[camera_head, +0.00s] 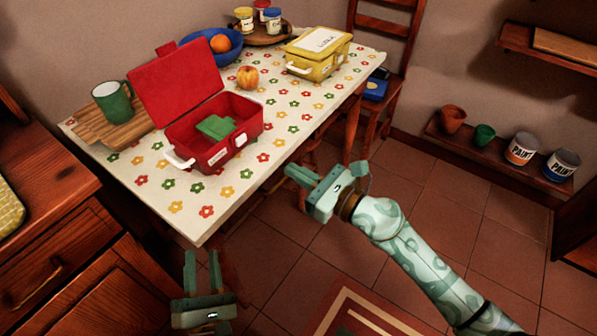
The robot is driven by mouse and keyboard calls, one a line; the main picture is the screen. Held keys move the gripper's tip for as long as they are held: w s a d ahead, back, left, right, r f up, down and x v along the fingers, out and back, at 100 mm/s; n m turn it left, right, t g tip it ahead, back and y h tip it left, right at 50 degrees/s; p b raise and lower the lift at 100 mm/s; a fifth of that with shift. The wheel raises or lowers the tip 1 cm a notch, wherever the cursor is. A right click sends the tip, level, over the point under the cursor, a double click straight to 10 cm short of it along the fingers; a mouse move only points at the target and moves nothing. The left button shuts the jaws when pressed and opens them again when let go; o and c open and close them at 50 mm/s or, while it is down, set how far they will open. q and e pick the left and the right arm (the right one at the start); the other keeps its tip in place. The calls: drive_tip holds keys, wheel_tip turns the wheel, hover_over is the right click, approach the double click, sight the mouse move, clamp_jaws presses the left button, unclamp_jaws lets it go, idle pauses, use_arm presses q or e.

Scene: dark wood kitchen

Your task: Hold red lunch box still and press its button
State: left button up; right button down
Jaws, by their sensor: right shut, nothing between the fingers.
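The red lunch box (249,104) stands on the table with its lid (180,85) raised and leaning back. My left gripper (201,256) is open and empty, low in front of the table, apart from the box. My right gripper (289,172) is shut and empty, right of the table's front edge, apart from the box.
The table (200,222) has a flowered cloth. A green mug (113,103) stands on a wooden board left of the box. An orange fruit (248,77), a blue bowl (236,47) and a yellow lunch box (319,54) are behind and right. The cloth in front is clear.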

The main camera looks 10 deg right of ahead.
use_arm(q)
drive_tip(key=s+d+f+m+g+h, duration=0.1)
drive_tip(key=s+f+m+h, duration=0.3)
drive_tip(key=f+m, duration=0.5)
drive_tip(key=shift+f+m+g+h, duration=0.25)
drive_tip(key=shift+m+g+h, duration=0.35)
drive_tip(key=shift+m+g, duration=0.35)
drive_tip(key=shift+s, duration=0.1)
